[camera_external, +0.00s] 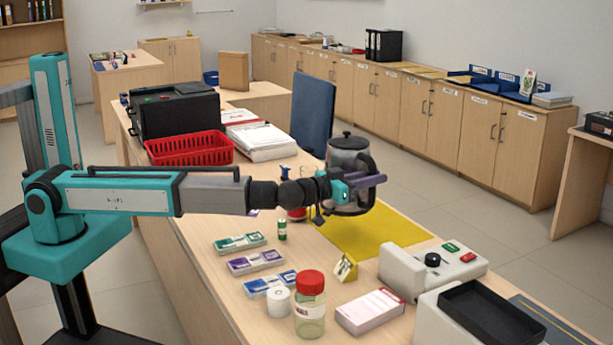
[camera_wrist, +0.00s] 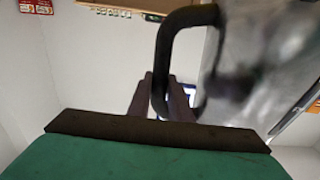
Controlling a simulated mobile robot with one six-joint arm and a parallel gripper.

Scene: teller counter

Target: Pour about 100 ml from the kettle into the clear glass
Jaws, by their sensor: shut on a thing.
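The kettle (camera_external: 347,152) is a grey, shiny pot with a black lid and a black handle. It looks about upright beside the far end of the yellow mat; I cannot tell whether its base is clear of the counter. My gripper (camera_external: 372,181) is shut on its handle. In the wrist view the dark handle (camera_wrist: 161,62) passes between the purple-brown fingers of my gripper (camera_wrist: 162,103), and the blurred kettle body (camera_wrist: 265,65) fills the right side. I cannot make out the clear glass in either view.
The yellow mat (camera_external: 385,236) has bare room. Nearer on the counter are a red-lidded jar (camera_external: 310,312), a white roll (camera_external: 278,302), a pink-and-white box (camera_external: 370,311), small colored cases (camera_external: 255,262) and a white device (camera_external: 408,272). A red basket (camera_external: 190,150) and papers (camera_external: 262,142) lie behind my arm.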

